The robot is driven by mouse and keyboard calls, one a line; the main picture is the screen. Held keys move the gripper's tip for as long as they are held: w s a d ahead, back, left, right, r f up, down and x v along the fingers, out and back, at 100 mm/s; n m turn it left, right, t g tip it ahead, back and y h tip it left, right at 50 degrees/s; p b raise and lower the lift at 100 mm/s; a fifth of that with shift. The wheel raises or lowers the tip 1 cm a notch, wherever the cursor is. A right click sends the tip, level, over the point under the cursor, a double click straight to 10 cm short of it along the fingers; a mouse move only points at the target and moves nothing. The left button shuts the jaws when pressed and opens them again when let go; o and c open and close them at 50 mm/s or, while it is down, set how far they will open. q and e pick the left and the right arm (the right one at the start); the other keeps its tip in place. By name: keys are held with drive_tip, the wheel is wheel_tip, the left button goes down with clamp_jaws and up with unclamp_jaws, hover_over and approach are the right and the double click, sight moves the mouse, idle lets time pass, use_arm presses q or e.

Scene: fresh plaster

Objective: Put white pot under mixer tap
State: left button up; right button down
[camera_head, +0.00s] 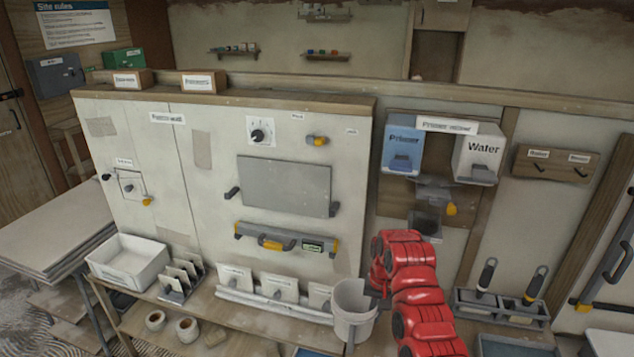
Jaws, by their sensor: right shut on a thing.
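The white pot (353,314) stands upright at the front edge of the wooden bench, right of the row of white plates. My right gripper (371,290) is shut on the pot's right rim; its red arm (417,290) comes up from the bottom. The mixer tap (436,193) is the grey fitting below the blue Primer box (402,147) and the white Water box (479,156). It has a yellow knob (451,209). The pot is below and left of the tap, apart from it. My arm hides part of the area beneath the tap. My left gripper is not in view.
A white panel (215,160) with a level and knobs stands behind the bench (240,330). A white tray (128,262) and several plates fill the bench's left and middle. A grey holder (500,305) with two brushes stands right of my arm.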

drive_tip(key=shift+n, duration=0.8)
drive_tip(key=r+b, duration=0.1)
drive_tip(key=w+r+b, duration=0.1)
drive_tip(key=r, duration=0.1)
drive_tip(key=r+b, duration=0.2)
drive_tip(key=shift+w+r, duration=0.2)
drive_tip(key=shift+w, duration=0.15)
drive_tip(key=shift+s+d+r+n+b, duration=0.25)
drive_tip(key=shift+s+d+r+b, duration=0.15)
drive_tip(key=shift+s+d+b, duration=0.3)
drive_tip(key=shift+s+d+r+n+b, duration=0.25)
drive_tip(key=shift+s+d+r+b, duration=0.2)
drive_tip(key=shift+b, duration=0.3)
